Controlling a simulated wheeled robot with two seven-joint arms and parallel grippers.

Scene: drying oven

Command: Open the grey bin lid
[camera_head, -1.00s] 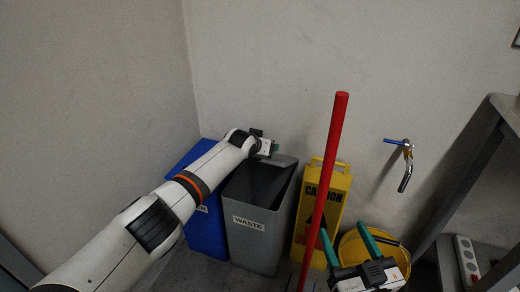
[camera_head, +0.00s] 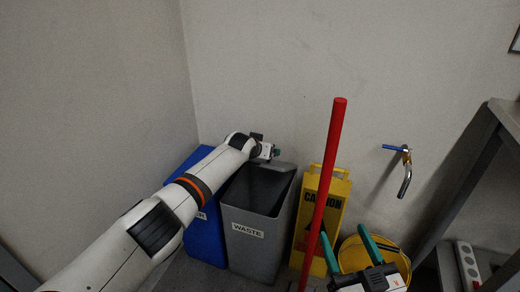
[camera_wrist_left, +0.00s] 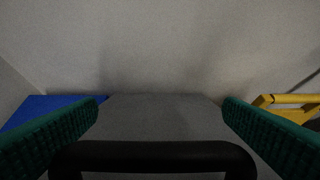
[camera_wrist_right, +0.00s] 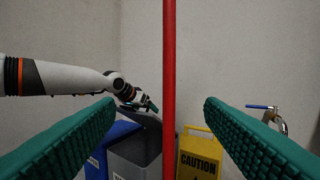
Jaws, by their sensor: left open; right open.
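The grey bin (camera_head: 248,242), labelled WASTE, stands in the corner with its dark inside showing. Its grey lid (camera_head: 284,167) is raised at the back of the opening, and it shows tilted up in the right wrist view (camera_wrist_right: 152,119). My left gripper (camera_head: 272,151) is open above the bin's back, by the lid. In the left wrist view a grey surface (camera_wrist_left: 165,115) lies between its spread fingers, with a black bar across the bottom. I cannot tell whether they touch. My right gripper (camera_head: 350,252) is open and empty, away from the bin at lower right.
A blue bin (camera_head: 205,232) stands left of the grey one. A yellow caution sign (camera_head: 328,215) stands to its right, with a red pole (camera_head: 326,180) upright before it. A yellow bucket (camera_head: 352,252), a wall tap (camera_head: 405,170) and a shelf frame (camera_head: 462,190) are further right.

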